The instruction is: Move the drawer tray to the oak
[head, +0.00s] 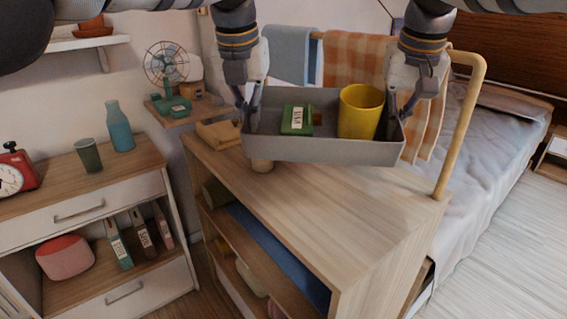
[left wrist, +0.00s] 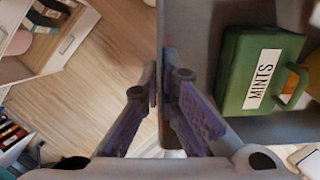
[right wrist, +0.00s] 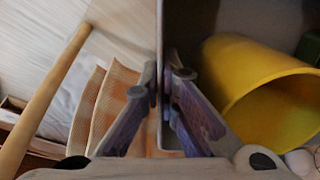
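The grey drawer tray (head: 320,151) is in the air above the wood-topped shelf unit (head: 325,205) in the head view. It holds a green box labelled MINTS (head: 296,120) and a yellow cup (head: 360,112). My left gripper (head: 250,115) is shut on the tray's left wall; the left wrist view shows the wall between its fingers (left wrist: 160,88). My right gripper (head: 399,112) is shut on the right wall, which also shows between its fingers in the right wrist view (right wrist: 160,88). The tray hides part of the unit's top.
A rail with an orange checked cloth (head: 355,62) stands behind. A dresser (head: 85,190) is left, a bed (head: 500,125) right. The front top is clear.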

